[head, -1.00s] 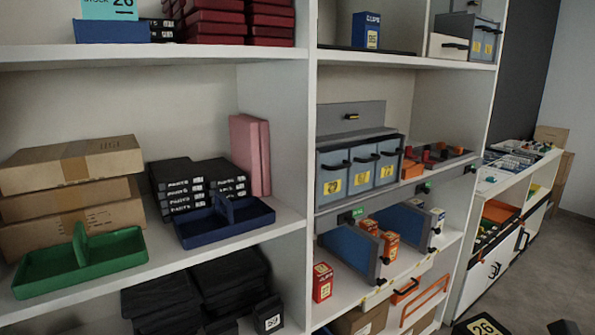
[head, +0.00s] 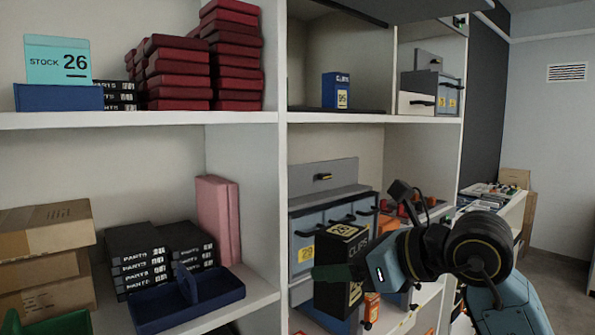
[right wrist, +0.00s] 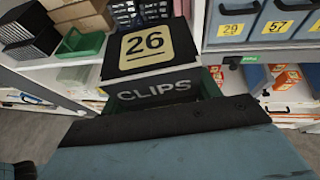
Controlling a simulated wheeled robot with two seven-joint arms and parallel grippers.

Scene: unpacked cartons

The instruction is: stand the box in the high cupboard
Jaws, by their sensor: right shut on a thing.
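The box (head: 345,245) is black with a yellow number label and the word CLIPS on it. My right gripper (head: 350,272) is shut on it and holds it in front of the right shelf bay, in front of the grey drawers. In the right wrist view the box (right wrist: 145,47) shows its "26" label close up. The high cupboard (head: 380,10) is the upper right bay, with a dark raised panel at its top. A blue CLIPS box (head: 336,90) stands inside it at the left. My left gripper is not in view.
A shelf edge (head: 375,118) and an upright divider (head: 282,190) bound the bay. Red boxes (head: 230,50) are stacked left of the divider.

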